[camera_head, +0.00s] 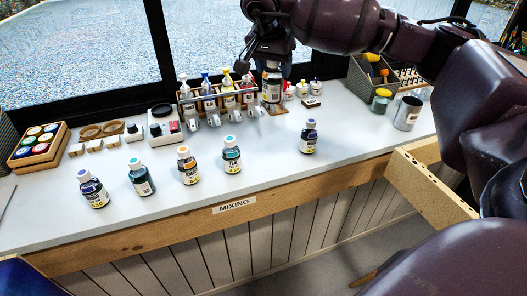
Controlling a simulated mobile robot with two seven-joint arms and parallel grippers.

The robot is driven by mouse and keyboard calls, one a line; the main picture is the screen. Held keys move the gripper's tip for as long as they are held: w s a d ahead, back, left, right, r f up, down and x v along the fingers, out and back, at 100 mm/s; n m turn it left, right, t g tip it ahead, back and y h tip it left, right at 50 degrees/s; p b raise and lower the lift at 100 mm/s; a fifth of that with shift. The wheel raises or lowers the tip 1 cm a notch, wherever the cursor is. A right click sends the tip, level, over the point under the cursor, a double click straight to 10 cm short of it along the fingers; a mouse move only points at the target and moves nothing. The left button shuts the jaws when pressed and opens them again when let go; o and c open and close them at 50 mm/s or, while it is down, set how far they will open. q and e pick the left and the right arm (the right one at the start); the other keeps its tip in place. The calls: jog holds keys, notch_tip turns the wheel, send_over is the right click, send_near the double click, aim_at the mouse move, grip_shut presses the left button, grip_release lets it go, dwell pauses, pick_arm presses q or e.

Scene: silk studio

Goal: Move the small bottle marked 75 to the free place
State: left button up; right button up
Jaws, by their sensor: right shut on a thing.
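The bottle is upright near the bottle rack at the back of the table. Its number is too small to read, and the gripper hides its top. A row of similar bottles stands in front: purple cap (92,190), light blue cap (141,178), orange cap (187,167), blue cap (231,157) and, farther right, another (309,138). A wider bare gap (270,153) lies between the last two. My left gripper is out of view.
A wooden tray of jars (38,146) is at left. A metal can (407,113) and open wooden drawer (432,190) are at right. The front strip is clear.

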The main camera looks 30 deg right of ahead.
jog(key=shift+s+f+b, duration=0.15)
jog(key=shift+f+b, duration=0.65)
jog(key=shift+f, duration=8.9)
jog(key=shift+f, duration=0.15)
jog(key=o, duration=1.2)
